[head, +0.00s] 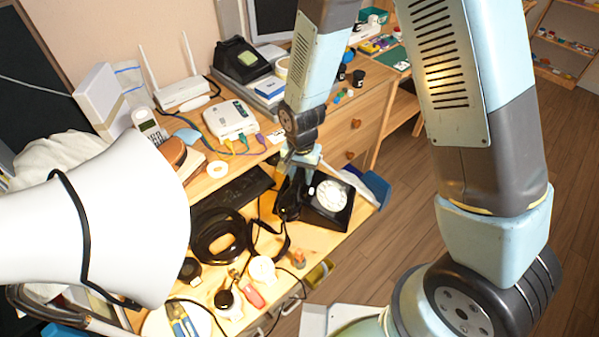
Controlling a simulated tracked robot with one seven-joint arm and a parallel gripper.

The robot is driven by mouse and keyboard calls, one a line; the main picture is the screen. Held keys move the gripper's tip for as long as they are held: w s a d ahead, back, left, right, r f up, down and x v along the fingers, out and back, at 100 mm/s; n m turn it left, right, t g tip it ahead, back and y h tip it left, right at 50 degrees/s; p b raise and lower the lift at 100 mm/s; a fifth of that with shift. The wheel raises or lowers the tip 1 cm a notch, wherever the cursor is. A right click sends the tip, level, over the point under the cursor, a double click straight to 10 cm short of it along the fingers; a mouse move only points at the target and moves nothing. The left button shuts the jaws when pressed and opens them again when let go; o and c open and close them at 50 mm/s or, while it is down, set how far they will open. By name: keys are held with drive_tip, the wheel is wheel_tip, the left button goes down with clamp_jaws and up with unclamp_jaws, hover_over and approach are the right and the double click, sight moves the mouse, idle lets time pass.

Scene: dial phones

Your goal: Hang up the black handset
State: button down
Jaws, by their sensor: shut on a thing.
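The black dial phone (335,215) with a white dial (329,195) sits on the desk, near its right front edge. The black handset (288,202) shows as a dark shape along the phone's left side. My gripper (299,172) reaches down from above at the phone's upper left and is shut on the handset. The fingertips are small and dark against the black parts, so the exact grip is unclear. I cannot tell whether the handset touches the phone's body or cradle. A black cord (284,243) runs on the desk left of the phone.
A large black ring-shaped object (217,235) lies left of the phone. Red-handled tools (252,293) lie in front. A white box with coloured plugs (230,119), a router (183,93) and another black phone (241,60) stand behind. A blue bin (376,187) is at the right edge.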

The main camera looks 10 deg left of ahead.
drive_tip(key=c, duration=0.6)
unclamp_jaws()
wheel_tip(320, 180, up, 14)
drive_tip(key=shift+f, duration=0.15)
idle(0.5)
